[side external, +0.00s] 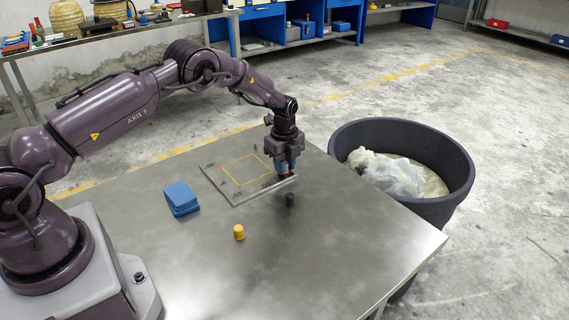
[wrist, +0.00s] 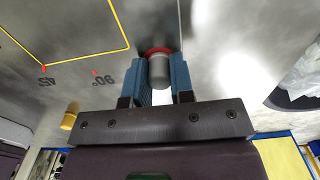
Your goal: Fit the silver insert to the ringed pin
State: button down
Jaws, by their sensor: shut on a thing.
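My gripper (side external: 287,168) is over the right end of the grey plate (side external: 236,196), low above the table. In the wrist view, its blue fingers (wrist: 162,82) are shut on a silver-grey cylinder, the silver insert (wrist: 159,71). A red ring or rim (wrist: 158,50) shows at the insert's far end; a bit of red also shows under the fingers in the side view. I cannot tell whether this red belongs to the insert or to the ringed pin. No separate ringed pin can be made out, and any contact below the insert is hidden.
The plate bears a yellow square outline and printed marks. A dark bin (side external: 445,205) stands beyond the table's right edge. The table front is clear.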

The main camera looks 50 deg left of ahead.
jog(key=shift+f, duration=0.1)
jog(key=c, duration=0.9)
grip_release()
